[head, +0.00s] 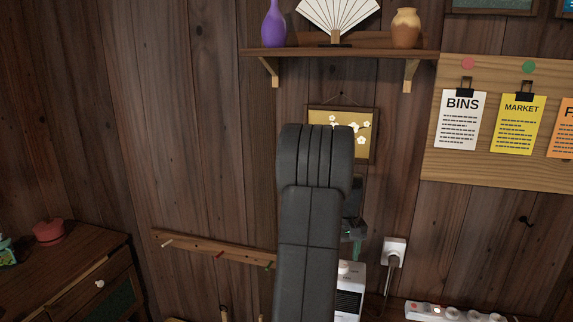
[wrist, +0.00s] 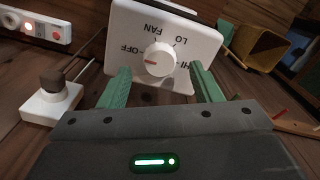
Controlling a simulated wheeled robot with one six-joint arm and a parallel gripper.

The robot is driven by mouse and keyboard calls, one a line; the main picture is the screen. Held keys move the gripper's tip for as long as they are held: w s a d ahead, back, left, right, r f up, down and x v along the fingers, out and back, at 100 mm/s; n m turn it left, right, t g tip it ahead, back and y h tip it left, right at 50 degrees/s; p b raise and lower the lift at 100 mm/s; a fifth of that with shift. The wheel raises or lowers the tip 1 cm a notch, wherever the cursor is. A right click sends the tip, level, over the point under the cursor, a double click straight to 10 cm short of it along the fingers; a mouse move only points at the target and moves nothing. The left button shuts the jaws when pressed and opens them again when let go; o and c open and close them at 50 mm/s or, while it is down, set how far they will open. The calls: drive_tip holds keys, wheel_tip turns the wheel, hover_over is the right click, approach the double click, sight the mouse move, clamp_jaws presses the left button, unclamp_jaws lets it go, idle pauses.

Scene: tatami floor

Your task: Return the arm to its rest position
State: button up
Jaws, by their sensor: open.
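My arm (head: 308,230) rises through the middle of the head view, bent at a dark rounded joint. My gripper (wrist: 160,72) shows in the wrist view with two green fingers spread apart and nothing between them. Beyond the fingers is a white heater (wrist: 205,45) with a round knob (wrist: 159,60) and the labels OFF, FAN, LO and HI. The knob's red mark is at its left side in that view. The fingers look apart from the knob; I cannot tell their exact distance from the panel. In the head view the heater (head: 348,299) is partly hidden behind my arm.
A shelf (head: 345,53) with a purple vase (head: 273,24), fan and pot hangs above. A peg rail (head: 205,248), wall socket with plug (head: 394,252) and power strip (head: 455,313) are near the arm. A cabinet (head: 75,285) stands left. The upper left wall is bare.

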drive_tip(key=shift+f, duration=1.4)
